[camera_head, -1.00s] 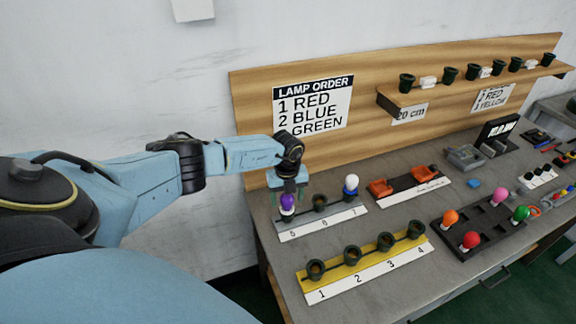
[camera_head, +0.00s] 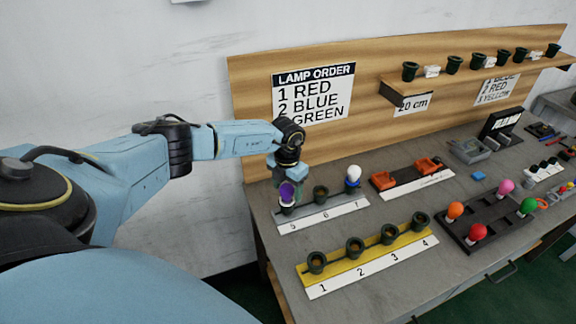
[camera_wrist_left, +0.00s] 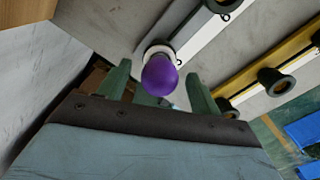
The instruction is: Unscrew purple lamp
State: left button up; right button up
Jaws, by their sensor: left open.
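The purple lamp (camera_head: 287,192) sits upright in the socket at position 5 of the white-labelled rack (camera_head: 325,215) at the table's left end. In the left wrist view the purple lamp (camera_wrist_left: 160,76) shows its purple bulb and white base in the dark socket. My left gripper (camera_head: 287,186) is open, just above and around the lamp. In the left wrist view the green fingers of my left gripper (camera_wrist_left: 160,85) stand apart on both sides of the bulb; contact is not visible. My right gripper is not in view.
Socket 6 (camera_head: 320,193) is empty; socket 7 holds a white lamp (camera_head: 353,175). A yellow rack (camera_head: 370,255) with empty sockets lies in front. A dark tray (camera_head: 462,226) holds coloured lamps at the right. A wooden backboard (camera_head: 370,90) rises behind.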

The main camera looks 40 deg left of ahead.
pick_arm(q)
jog(key=m, duration=0.2)
jog(key=shift+m+b, duration=0.3)
jog(key=shift+b, duration=0.1)
jog(key=m+b, duration=0.1)
jog(key=m, duration=0.2)
jog(key=shift+f, duration=0.15)
jog(key=shift+m+b, duration=0.6)
jog(key=shift+m, duration=0.3)
jog(key=shift+m+b, duration=0.55)
jog(key=shift+m, duration=0.55)
jog(key=shift+m+b, duration=0.35)
jog(key=shift+m, duration=0.65)
